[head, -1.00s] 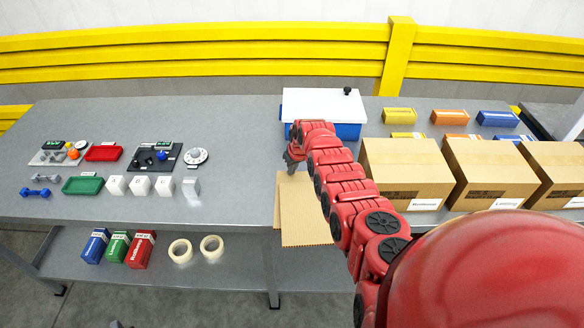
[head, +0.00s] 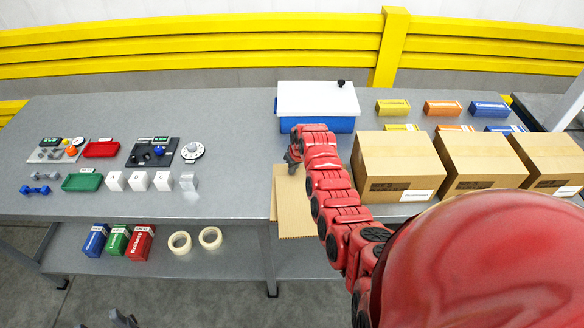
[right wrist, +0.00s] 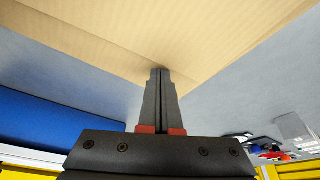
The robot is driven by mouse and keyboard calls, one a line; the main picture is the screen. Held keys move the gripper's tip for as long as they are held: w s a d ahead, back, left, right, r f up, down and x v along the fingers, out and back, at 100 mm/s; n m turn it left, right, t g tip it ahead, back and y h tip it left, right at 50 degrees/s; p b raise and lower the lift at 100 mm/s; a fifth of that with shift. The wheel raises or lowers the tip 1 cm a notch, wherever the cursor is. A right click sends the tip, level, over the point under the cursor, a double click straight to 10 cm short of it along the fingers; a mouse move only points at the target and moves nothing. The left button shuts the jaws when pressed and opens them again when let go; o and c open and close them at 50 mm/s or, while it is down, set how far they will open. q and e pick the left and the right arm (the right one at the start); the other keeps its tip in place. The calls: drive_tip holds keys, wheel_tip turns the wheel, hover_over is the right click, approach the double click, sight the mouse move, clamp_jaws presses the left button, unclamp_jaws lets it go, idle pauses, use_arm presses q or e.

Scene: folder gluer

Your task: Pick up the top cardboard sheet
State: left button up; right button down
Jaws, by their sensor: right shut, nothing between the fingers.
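The cardboard sheets (head: 294,212) lie flat at the front edge of the grey table, overlapping. The top sheet's front end sticks out past the edge. My right gripper (head: 291,164) is at the back left corner of the sheets, its fingers shut and empty. In the right wrist view the closed fingertips (right wrist: 160,72) are at the edge of the cardboard (right wrist: 150,30); I cannot tell whether they touch it. Part of my right arm covers the sheets' right side. A grey piece at the bottom left edge of the head view looks like my left gripper (head: 122,318); its jaws are unclear.
A blue bin with a white lid (head: 316,104) stands behind the sheets. Brown boxes (head: 397,170) stand to the right. Green (head: 82,182) and red (head: 101,149) trays and white blocks (head: 139,181) are to the left. The table between blocks and sheets is clear.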

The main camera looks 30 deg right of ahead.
sight(296, 178)
drive_tip(key=shift+s, duration=0.1)
drive_tip(key=shift+s+a, duration=0.1)
drive_tip(key=shift+s, duration=1.4)
drive_tip(key=shift+w, duration=0.1)
